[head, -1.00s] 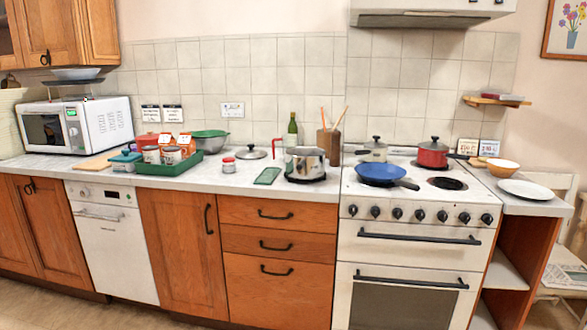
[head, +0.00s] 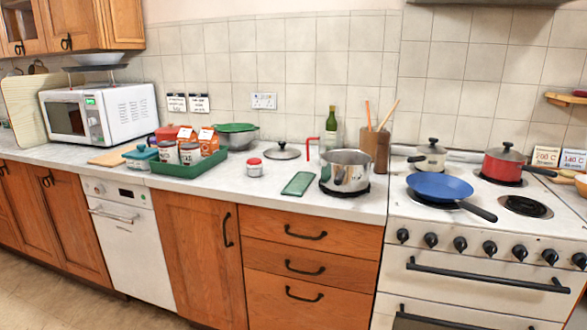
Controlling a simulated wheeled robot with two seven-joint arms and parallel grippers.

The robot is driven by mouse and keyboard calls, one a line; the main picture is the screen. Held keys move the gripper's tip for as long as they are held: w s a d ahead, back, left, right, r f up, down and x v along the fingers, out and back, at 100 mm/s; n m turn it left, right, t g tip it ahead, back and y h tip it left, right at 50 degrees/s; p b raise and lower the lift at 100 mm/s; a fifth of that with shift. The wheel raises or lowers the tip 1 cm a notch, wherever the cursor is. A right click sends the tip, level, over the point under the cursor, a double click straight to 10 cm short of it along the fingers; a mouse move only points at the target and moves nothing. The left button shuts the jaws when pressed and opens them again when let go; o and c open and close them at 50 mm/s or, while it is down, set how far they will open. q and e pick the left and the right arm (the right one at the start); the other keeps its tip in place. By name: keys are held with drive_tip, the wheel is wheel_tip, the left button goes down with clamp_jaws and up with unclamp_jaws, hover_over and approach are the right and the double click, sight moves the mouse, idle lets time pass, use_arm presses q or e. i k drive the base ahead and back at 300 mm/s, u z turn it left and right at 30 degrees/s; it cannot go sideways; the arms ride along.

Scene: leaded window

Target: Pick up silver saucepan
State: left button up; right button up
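The silver saucepan (head: 345,172) stands upright on a dark round mat on the counter, just left of the stove. Neither of my grippers shows in the head view.
A green board (head: 298,184) lies left of the saucepan; a green bottle (head: 331,128) and utensil holder (head: 374,150) stand behind. The white stove (head: 470,225) holds a blue pan (head: 440,187), a red pot (head: 503,164) and a cream pot (head: 430,156). The counter's front edge is clear.

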sight(342, 171)
drive_tip(key=z, duration=0.05)
drive_tip(key=i, duration=0.9)
drive_tip(key=z, duration=0.4)
